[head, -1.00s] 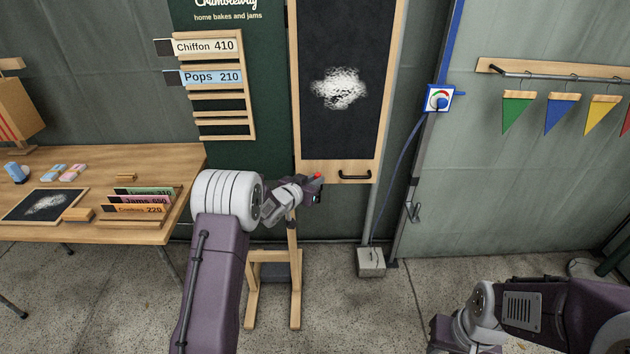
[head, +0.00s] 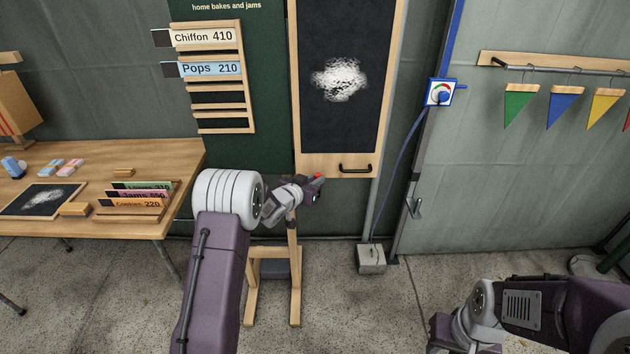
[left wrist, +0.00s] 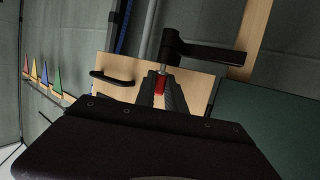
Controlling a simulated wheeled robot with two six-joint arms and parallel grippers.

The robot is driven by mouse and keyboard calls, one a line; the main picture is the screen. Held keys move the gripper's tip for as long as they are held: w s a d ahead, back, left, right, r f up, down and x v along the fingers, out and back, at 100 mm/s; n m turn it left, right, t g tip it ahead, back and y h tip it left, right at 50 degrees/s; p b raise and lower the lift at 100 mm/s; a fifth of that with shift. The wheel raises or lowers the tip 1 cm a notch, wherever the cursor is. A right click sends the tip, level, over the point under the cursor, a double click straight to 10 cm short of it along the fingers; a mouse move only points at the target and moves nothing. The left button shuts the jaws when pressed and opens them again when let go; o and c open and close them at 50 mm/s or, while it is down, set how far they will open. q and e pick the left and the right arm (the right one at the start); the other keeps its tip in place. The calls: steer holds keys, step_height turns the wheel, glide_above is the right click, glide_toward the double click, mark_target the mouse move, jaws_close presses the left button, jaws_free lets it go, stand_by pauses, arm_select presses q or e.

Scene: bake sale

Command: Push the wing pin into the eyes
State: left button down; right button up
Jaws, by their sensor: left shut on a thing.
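My left gripper (left wrist: 162,96) is shut on the wing pin, whose red part (left wrist: 160,83) shows between the fingers. The pin's silver shaft points away from the fingers toward a black bracket (left wrist: 215,54) with a rounded end. The shaft's far end meets this bracket in the picture; I cannot tell whether it is inside an eye. In the head view the left gripper (head: 312,190) is by the lower left corner of the chalkboard wing (head: 345,110), a red spot at its tip. The arm hides the eyes there. My right gripper is out of view.
The wing has a black handle (head: 355,168) on its wooden bottom rail. A wooden stand (head: 294,270) is below my gripper. A table (head: 150,155) with signs is at left. A grey block (head: 371,258) with a blue cable sits on the floor.

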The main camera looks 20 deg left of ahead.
arm_select(q)
steer(key=shift+f, duration=0.4)
steer(key=c, duration=1.3)
jaws_free()
steer(key=v, duration=0.9)
steer(key=shift+r+p, duration=0.1)
steer(key=shift+p, duration=0.2)
